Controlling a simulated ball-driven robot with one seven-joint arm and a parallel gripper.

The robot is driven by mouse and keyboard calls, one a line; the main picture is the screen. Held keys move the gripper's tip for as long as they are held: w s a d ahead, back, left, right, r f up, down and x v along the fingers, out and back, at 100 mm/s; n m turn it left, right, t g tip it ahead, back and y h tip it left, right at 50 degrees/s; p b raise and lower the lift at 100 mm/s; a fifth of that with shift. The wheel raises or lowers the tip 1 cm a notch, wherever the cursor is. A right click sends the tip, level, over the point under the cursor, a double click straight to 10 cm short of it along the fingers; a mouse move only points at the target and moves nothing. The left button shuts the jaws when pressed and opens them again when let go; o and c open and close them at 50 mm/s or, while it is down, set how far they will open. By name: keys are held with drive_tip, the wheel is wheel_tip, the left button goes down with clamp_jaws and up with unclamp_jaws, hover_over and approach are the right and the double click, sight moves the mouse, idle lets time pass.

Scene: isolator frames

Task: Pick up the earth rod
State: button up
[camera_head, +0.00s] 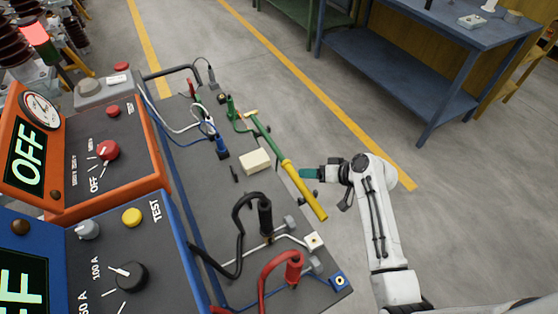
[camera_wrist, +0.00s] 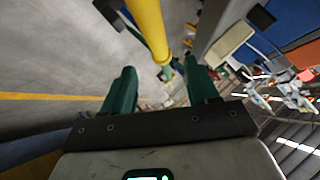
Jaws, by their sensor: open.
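The earth rod lies along the right edge of the grey trolley top, with a thick yellow handle (camera_head: 304,190) at the near end and a thinner green shaft (camera_head: 266,137) at the far end. My gripper (camera_head: 305,173), with green fingers, is just right of the yellow handle. In the wrist view the two fingers (camera_wrist: 162,78) are apart with nothing held between them. The yellow handle (camera_wrist: 149,25) shows ahead of the gap between the fingertips. Whether a finger touches the rod cannot be told.
The trolley (camera_head: 205,182) also holds a cream block (camera_head: 255,161), a black clamp (camera_head: 265,218), a red clamp (camera_head: 293,267) and cables. Orange (camera_head: 105,150) and blue (camera_head: 120,260) test sets stand left. A blue workbench (camera_head: 400,75) stands behind. The floor right of the trolley is clear.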

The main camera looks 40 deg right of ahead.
sight(296, 173)
drive_tip(key=shift+p+x, duration=0.4)
drive_tip(key=shift+x, duration=3.45)
drive_tip(key=shift+f, duration=0.1)
clamp_jaws()
drive_tip(key=shift+d, duration=0.1)
